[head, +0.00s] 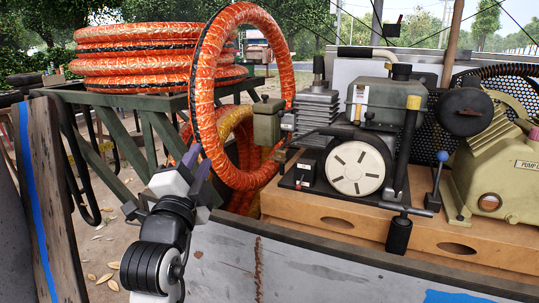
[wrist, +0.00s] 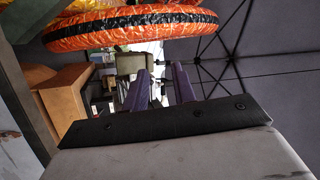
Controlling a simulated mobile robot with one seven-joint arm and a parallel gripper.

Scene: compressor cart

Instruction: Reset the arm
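My gripper (head: 199,160) is in the left-centre of the head view, at the end of my black and white arm. Its two purple fingers point up and to the right, just left of an upright orange hose loop (head: 207,110). In the wrist view the fingers (wrist: 161,84) stand apart with nothing visible held between them. The orange hose with a black stripe (wrist: 130,30) crosses the top of the wrist view, beyond the fingertips. Whether the fingers touch the hose cannot be told.
A stack of orange hoses (head: 155,50) lies on a dark green rack (head: 150,100) at the left. A compressor (head: 355,168) and a beige pump (head: 500,165) sit on a wooden base (head: 350,215) at the right. A weathered post (head: 50,200) with blue tape stands at the far left.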

